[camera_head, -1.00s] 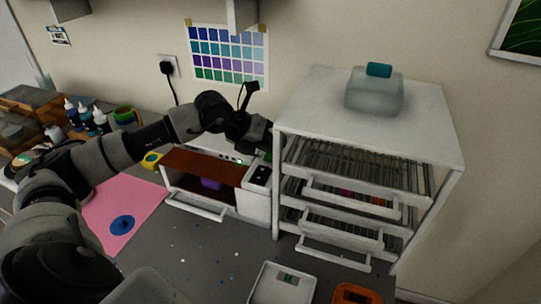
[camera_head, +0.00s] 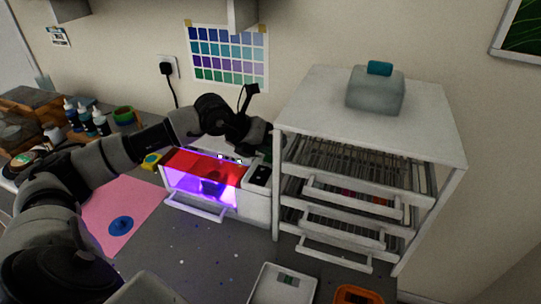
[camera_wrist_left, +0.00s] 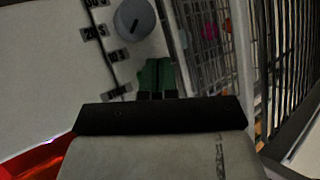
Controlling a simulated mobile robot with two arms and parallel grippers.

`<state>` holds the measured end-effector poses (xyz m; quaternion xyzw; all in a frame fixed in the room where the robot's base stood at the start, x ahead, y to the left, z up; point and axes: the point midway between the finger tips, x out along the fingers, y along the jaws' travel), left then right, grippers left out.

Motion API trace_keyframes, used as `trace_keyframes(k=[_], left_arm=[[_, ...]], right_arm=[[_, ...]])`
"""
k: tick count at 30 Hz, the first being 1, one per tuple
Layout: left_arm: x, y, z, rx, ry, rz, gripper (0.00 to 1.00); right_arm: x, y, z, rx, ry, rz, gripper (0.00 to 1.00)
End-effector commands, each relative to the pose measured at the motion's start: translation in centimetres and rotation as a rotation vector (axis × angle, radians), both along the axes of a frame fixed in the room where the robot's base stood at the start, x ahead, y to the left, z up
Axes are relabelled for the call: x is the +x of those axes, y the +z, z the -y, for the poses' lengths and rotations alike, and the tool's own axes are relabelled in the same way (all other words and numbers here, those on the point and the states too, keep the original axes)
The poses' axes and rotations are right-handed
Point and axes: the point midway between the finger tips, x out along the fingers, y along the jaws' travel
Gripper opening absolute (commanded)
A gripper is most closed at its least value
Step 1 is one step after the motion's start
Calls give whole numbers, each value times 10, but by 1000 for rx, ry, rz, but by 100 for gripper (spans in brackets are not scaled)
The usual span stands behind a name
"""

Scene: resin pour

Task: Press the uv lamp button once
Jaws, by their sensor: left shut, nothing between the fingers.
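The UV lamp (camera_head: 256,204) is a white box with a red see-through cover and a pull handle at its front. Its inside glows bright violet, and a dark object (camera_head: 211,187) sits within. A black panel with small white marks is at its right end. My left gripper (camera_head: 266,153) is shut and empty at the lamp's right end, beside the drawer rack. In the left wrist view its green fingertips (camera_wrist_left: 157,76) are together over the white top, below a grey dial (camera_wrist_left: 133,20) with time marks. I cannot make out the button; the fingers may hide it.
A white rack (camera_head: 440,145) with wire drawers stands close on the right, a grey container (camera_head: 375,92) on top. A pink mat (camera_head: 110,205) with a blue disc lies left. A white tray (camera_head: 262,292) and an orange tray (camera_head: 357,296) are in front.

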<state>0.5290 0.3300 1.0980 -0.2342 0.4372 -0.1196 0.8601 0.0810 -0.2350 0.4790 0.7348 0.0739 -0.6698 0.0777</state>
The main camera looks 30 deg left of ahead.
Motion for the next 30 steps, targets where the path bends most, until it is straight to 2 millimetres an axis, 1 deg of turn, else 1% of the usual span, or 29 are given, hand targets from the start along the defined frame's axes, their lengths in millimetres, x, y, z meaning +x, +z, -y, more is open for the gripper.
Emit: trace_keyframes(k=[4, 12, 23, 26, 30], left_arm=[[0, 2, 0, -1, 0, -2, 0], [0, 15, 0, -1, -1, -3, 0], [0, 17, 0, 0, -1, -1, 0], [0, 22, 0, 0, -1, -1, 0], [0, 36, 0, 0, -1, 2, 0]], right_arm=[[0, 2, 0, 0, 0, 0, 43], [0, 9, 0, 0, 0, 0, 43], [0, 9, 0, 0, 0, 0, 43], [0, 12, 0, 0, 0, 0, 43], [0, 21, 0, 0, 0, -1, 43]])
